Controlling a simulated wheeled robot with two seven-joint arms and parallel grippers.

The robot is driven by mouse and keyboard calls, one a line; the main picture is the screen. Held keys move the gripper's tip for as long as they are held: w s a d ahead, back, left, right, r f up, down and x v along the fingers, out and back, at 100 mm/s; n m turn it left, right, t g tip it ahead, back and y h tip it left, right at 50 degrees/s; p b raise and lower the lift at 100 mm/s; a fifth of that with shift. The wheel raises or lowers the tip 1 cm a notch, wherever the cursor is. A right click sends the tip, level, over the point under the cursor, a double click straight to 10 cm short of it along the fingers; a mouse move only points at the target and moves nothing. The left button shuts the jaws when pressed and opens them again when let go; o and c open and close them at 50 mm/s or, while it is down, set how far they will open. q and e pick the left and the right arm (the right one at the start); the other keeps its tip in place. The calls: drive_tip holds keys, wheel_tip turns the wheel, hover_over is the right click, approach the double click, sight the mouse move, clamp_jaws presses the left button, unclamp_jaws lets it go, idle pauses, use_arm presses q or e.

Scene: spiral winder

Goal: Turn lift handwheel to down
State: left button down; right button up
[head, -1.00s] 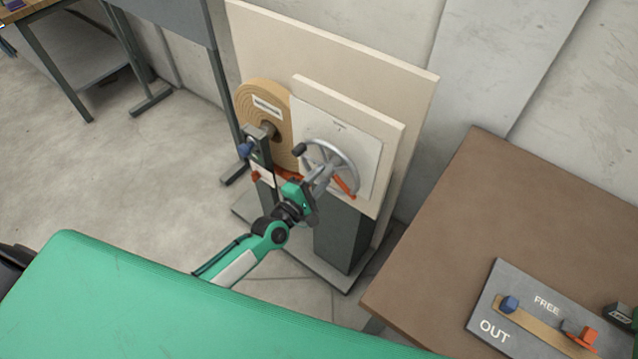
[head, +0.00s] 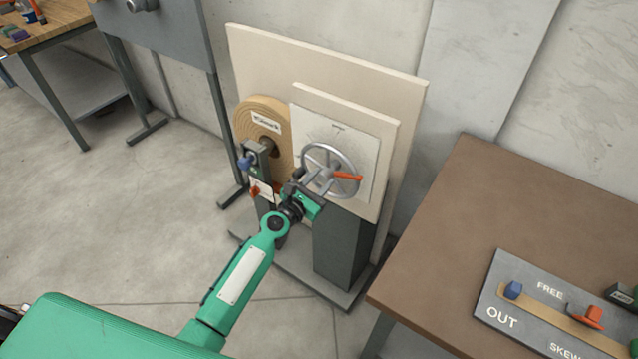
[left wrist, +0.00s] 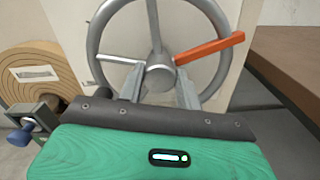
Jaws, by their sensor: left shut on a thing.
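The lift handwheel (head: 333,150) is a grey metal spoked wheel on a pale upright panel. It also shows large in the left wrist view (left wrist: 97,42). One spoke is an orange pointer (head: 347,177), pointing right and slightly up in the left wrist view. A dark crank knob (head: 297,172) is at the wheel's lower left. My left gripper (head: 318,183) is shut on the handwheel, with its two fingers either side of the hub area in the left wrist view (left wrist: 158,92). The exact contact is partly hidden. My right gripper is out of view.
A tan coil (head: 258,112) and a bracket with a blue knob (head: 245,162) stand just left of the wheel. A brown table (head: 440,225) at right carries a grey panel (head: 520,285). A dark pedestal (head: 338,250) is below the wheel. Floor at left is clear.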

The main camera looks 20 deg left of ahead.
use_arm(q)
drive_tip(key=shift+n+p, duration=0.3)
drive_tip(key=shift+n, duration=0.7)
drive_tip(key=shift+n+p, duration=0.45)
drive_tip(key=shift+n, duration=0.85)
drive_tip(key=n+p, duration=0.3)
drive_tip(key=shift+n, duration=0.3)
drive_tip(key=n+p, duration=0.2)
drive_tip(key=n, duration=0.1)
drive_tip(key=shift+a, duration=0.1)
drive_tip(key=shift+f+n+p, duration=0.2)
drive_tip(key=shift+n+p, duration=0.4)
drive_tip(key=shift+n, duration=0.5)
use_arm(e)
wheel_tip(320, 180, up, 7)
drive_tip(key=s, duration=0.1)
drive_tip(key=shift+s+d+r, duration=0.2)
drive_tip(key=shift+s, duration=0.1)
